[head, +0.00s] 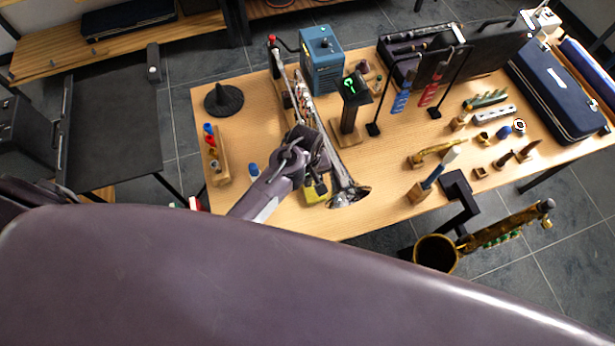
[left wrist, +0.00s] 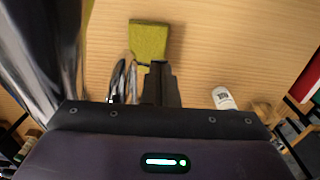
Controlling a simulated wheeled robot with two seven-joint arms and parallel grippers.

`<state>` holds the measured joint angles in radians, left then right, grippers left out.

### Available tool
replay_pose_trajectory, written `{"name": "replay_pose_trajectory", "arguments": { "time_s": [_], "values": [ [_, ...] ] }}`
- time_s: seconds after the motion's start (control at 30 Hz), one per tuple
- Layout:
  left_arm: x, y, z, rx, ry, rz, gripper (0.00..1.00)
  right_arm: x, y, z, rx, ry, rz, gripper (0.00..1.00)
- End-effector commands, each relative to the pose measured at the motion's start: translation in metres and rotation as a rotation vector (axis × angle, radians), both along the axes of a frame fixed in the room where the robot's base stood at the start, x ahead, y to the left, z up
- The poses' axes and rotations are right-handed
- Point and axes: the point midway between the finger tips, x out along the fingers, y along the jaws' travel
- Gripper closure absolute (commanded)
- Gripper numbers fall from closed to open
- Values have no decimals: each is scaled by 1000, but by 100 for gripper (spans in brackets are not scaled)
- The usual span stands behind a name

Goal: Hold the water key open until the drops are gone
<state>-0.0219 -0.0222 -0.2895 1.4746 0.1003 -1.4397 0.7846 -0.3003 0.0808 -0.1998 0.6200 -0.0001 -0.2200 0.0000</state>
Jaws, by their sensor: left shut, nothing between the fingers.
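My left gripper (head: 320,186) is beside the tubing near the bell. Its fingers (left wrist: 158,72) are shut with nothing between them, next to thin silver loops (left wrist: 121,80). A yellow-green cloth or sponge (left wrist: 149,40) lies on the table just beyond the fingertips; it shows partly under the gripper in the head view (head: 313,197). I cannot make out the water key or any drops. My right gripper is not in view.
A dark cone stand (head: 224,99) and a wooden rack (head: 217,158) stand at the left of the table. Small brass parts and cases crowd the right.

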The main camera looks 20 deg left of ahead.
Motion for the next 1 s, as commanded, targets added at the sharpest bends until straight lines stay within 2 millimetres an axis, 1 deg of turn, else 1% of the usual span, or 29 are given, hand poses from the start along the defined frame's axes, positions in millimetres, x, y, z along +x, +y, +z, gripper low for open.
{"name": "replay_pose_trajectory", "arguments": {
  "time_s": [0.53,0.83,1.0],
  "values": [
    [0,0,1,0,0,0,100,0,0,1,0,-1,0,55],
    [0,0,14,0,-1,0,100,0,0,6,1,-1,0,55],
    [0,0,16,0,0,0,100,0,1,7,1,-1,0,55]
  ]
}}
